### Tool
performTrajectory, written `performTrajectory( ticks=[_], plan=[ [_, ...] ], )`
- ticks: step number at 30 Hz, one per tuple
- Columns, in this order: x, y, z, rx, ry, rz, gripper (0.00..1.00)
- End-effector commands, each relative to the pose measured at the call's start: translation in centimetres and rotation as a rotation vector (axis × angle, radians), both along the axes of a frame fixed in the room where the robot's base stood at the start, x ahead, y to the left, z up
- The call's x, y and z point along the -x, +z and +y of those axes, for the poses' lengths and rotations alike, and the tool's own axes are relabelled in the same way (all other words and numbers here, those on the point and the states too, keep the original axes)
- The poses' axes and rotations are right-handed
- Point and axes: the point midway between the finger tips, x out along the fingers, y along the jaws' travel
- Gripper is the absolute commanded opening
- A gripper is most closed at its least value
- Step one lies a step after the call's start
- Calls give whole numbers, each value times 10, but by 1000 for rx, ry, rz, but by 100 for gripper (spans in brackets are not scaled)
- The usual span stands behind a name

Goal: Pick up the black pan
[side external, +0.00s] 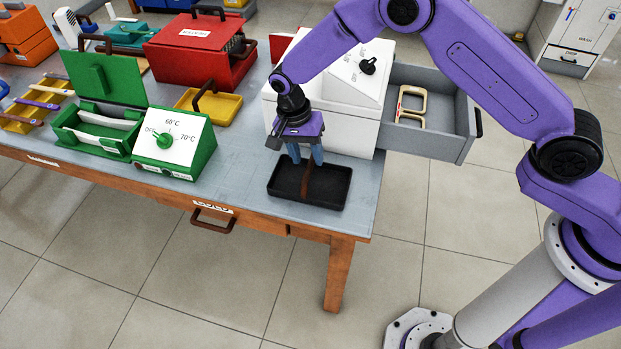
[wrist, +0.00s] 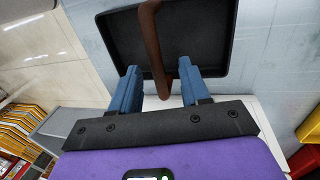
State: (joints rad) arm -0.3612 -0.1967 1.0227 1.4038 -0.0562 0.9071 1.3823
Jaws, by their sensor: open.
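The black pan (side external: 330,194) is a shallow rectangular tray lying on the grey table near its front right corner. A brown handle (side external: 306,181) arches over its middle. My gripper (side external: 305,160) points down over the pan with its two blue fingers apart. In the wrist view the black pan (wrist: 208,45) fills the top. The brown handle (wrist: 152,40) runs down between the open fingertips of my gripper (wrist: 159,72), with a gap visible on each side. I cannot tell exactly how deep the fingers reach beside the handle.
A white box with a dial (side external: 340,90) stands right behind the pan. Its grey drawer (side external: 440,140) is open to the right, with a cream frame (side external: 411,105) inside. A green box (side external: 174,145) with a dial and a yellow pan (side external: 222,105) stand to the left. The table between is clear.

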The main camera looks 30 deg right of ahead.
Motion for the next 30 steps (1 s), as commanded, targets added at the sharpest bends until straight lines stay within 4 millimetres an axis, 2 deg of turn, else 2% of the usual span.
performTrajectory(
  ticks=[5, 13, 23, 27, 30],
  plan=[
    [4, -13, -3, 2, 0, 2, 46],
    [10, -47, -9, 1, 0, 3, 46],
    [11, -52, -9, 0, 0, 0, 46],
    [11, -52, -9, 0, 0, 0, 0],
    [10, -51, -9, -1, 0, -1, 0]
  ],
)
